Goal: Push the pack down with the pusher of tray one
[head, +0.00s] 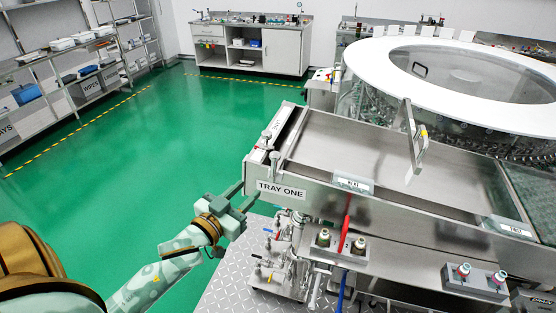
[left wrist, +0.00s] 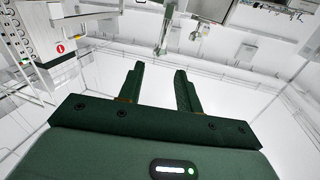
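Tray one (head: 355,148) is a long metal trough, labelled TRAY ONE at its near left corner. At its left end is a crossbar with two knobbed posts (head: 270,150), which looks like the pusher. I make out no pack in the tray; its floor looks bare. My left gripper (head: 243,194) is beside the tray's left end, just left of the label and apart from the knobs. Its two dark green fingers stand apart and empty, as the left wrist view (left wrist: 160,70) also shows. My right gripper is not in view.
An upright metal bracket (head: 415,145) stands across the tray. A red lever (head: 346,222) hangs at its front, near valves and pipes (head: 285,255). The round white-rimmed washer (head: 380,65) is behind. Shelves (head: 85,60) line the left wall. Green floor (head: 170,140) is clear.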

